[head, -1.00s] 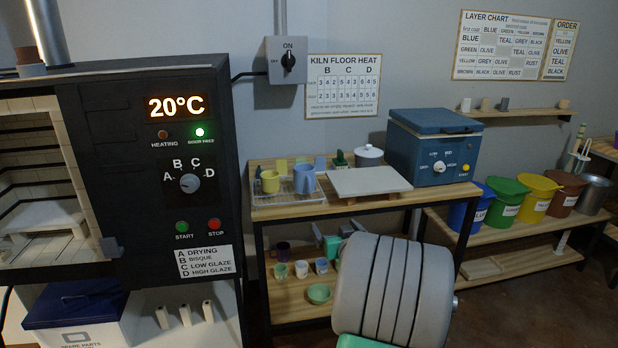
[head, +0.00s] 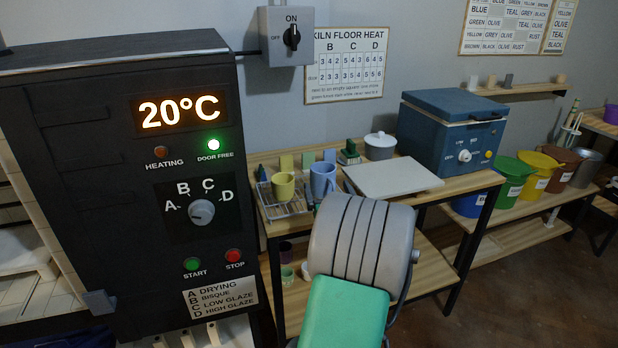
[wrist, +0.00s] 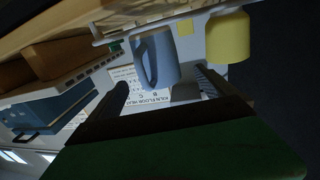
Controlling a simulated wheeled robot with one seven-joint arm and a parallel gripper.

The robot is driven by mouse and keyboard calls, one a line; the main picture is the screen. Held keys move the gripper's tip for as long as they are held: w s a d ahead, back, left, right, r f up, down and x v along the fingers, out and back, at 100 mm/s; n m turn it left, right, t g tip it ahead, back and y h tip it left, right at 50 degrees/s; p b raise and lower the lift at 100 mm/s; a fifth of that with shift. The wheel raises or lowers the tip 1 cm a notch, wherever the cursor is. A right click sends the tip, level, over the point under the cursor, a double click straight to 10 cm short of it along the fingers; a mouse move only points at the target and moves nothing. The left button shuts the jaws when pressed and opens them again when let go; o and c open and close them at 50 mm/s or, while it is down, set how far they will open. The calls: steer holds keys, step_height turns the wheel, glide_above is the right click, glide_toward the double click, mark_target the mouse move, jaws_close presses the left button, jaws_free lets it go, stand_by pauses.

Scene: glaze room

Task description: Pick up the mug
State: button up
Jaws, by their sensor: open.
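My gripper (wrist: 162,88) is open and empty, facing the mug. I cannot tell how far apart they are. In the head view my fingers are hidden behind my grey and green arm.
A wire rack (head: 291,209) is at the bench's left end. The blue test kiln (head: 450,135) stands further right. The large black kiln (head: 120,190) rises close on the left.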

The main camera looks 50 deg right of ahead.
mark_target(325, 179)
steer(key=p+x, duration=0.2)
steer(key=x, duration=0.5)
steer(key=shift+d+r, duration=0.1)
steer(key=shift+d, duration=0.2)
steer(key=shift+c, duration=0.2)
steer(key=c, duration=1.7)
steer(key=shift+r, duration=0.1)
